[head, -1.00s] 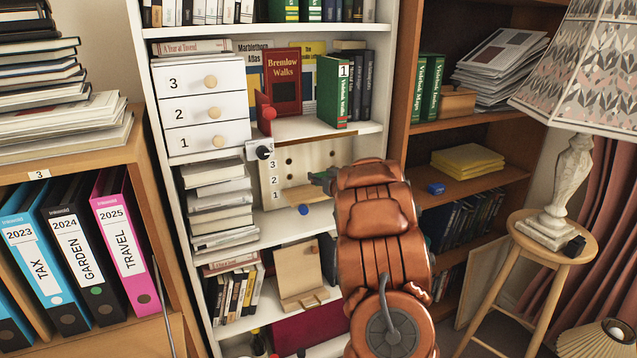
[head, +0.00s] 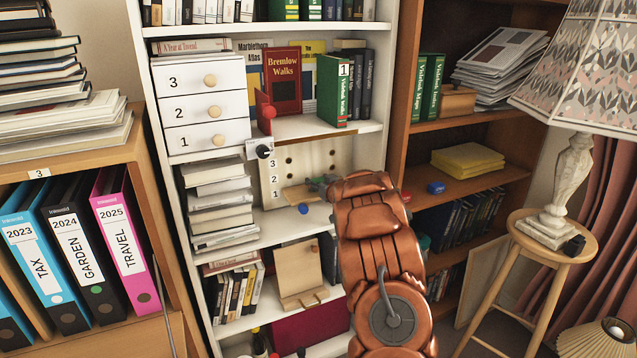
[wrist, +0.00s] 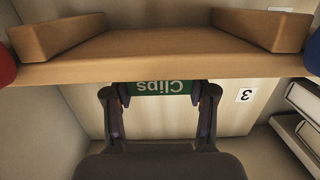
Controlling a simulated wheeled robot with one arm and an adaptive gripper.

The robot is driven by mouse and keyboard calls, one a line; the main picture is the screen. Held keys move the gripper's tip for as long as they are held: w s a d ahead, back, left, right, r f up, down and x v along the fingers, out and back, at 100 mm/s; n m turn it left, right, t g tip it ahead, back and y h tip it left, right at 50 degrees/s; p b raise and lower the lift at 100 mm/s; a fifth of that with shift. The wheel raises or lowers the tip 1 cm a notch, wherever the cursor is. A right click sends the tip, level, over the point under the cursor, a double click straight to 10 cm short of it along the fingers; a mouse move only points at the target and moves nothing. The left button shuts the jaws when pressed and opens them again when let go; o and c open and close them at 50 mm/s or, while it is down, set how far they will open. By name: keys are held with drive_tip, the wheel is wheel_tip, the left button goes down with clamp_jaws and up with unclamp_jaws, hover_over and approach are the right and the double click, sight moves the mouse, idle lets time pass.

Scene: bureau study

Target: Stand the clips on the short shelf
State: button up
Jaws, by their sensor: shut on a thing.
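The clips (wrist: 160,88) show in the wrist view as a green piece with an upside-down white "Clips" label. My gripper (wrist: 163,95) is shut on them, one finger at each side. The wooden short shelf (wrist: 180,67) crosses the top of the wrist view and hides part of the clips; I cannot tell whether they touch it. In the head view the short shelf (head: 296,196) is on the pegboard, with a blue knob (head: 303,209) at its front. My gripper (head: 322,184) is small and partly hidden by my arm at its right end.
The white pegboard (head: 291,160) bears the numbers 3, 2, 1 and a black knob (head: 263,152). A book stack (head: 218,200) stands close on its left. The bookcase board with a red book (head: 283,80) and a green book (head: 335,90) lies above.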

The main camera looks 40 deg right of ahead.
drive_tip(key=o, duration=1.1)
drive_tip(key=shift+f, duration=0.1)
drive_tip(key=shift+o, duration=0.2)
drive_tip(key=shift+s+a+r, duration=0.15)
drive_tip(key=shift+s+r, duration=0.1)
drive_tip(key=shift+s, duration=0.15)
drive_tip(key=v, duration=1.1)
drive_tip(key=shift+a, duration=0.15)
